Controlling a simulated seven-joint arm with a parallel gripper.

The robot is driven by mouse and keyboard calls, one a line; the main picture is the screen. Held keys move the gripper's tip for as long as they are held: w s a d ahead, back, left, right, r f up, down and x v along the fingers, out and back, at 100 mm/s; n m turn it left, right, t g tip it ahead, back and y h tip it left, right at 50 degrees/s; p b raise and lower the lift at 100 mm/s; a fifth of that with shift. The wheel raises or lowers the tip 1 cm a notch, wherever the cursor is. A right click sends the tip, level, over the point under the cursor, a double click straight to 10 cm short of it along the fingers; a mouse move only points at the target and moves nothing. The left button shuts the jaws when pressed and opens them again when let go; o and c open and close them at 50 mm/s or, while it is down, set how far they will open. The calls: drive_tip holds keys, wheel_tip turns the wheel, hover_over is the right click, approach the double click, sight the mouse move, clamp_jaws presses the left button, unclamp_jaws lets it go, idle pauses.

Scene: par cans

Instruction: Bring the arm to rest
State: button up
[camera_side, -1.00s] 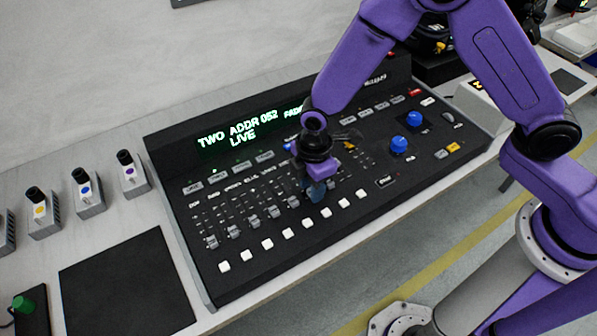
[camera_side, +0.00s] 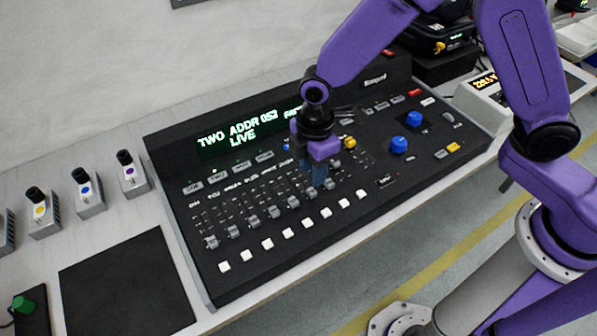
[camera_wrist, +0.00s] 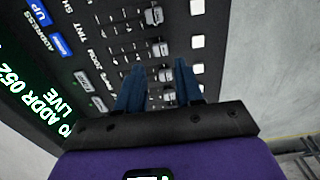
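My gripper (camera_side: 318,184) is above the fader rows of the black control console (camera_side: 205,287) in the side view, fingers pointing down. In the wrist view its two blue fingers (camera_wrist: 160,66) stand apart, so it is open, and nothing is held between them. Grey fader caps (camera_wrist: 160,49) show beyond the fingertips. The console's lit display (camera_side: 245,130) reads "TWO ADDR 052" and "LIVE". My purple arm reaches in from the right and hides part of the display's right end and the panel behind.
White buttons (camera_side: 267,244) line the console's front edge. Blue knobs (camera_side: 414,118) are on its right side. Several small grey switch boxes (camera_side: 131,176) and a black mat (camera_side: 125,285) are on the left of the bench. A box with a yellow readout (camera_side: 490,98) stands behind on the right.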

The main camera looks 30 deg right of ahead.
drive_tip(key=shift+r, duration=0.1)
idle(0.4)
drive_tip(key=shift+s+d+r, duration=0.1)
drive_tip(key=shift+r, duration=0.05)
drive_tip(key=s+d+r+m, duration=0.2)
drive_tip(key=s+d+r, duration=0.4)
drive_tip(key=s+d, duration=0.4)
drive_tip(key=s+d+r+m, duration=0.3)
drive_tip(key=s+d+r, duration=0.4)
drive_tip(key=s+d, duration=0.3)
drive_tip(key=shift+s+d, duration=0.35)
drive_tip(key=shift+s, duration=0.45)
